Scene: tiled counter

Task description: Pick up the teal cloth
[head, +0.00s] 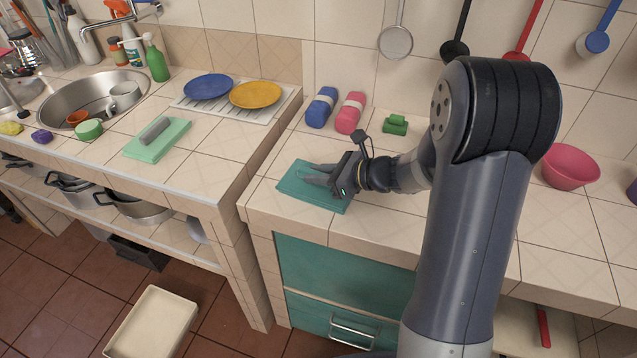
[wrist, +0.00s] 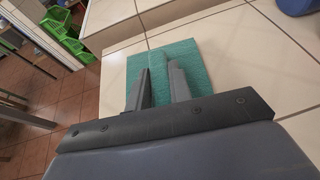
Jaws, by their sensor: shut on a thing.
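The teal cloth (head: 292,189) lies flat on the tiled counter, near its left front corner. My gripper (head: 309,174) reaches down over the cloth from the right, with its fingers at the cloth's surface. In the wrist view the cloth (wrist: 199,58) spreads around and beyond the two grey fingers (wrist: 158,75), and a narrow strip of teal shows between them. Part of the cloth's right side is hidden under my gripper.
A pink bowl (head: 569,167) stands at right. A lower counter at left holds plates, a green mat (head: 172,149) and a sink (head: 62,103). Utensils hang above.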

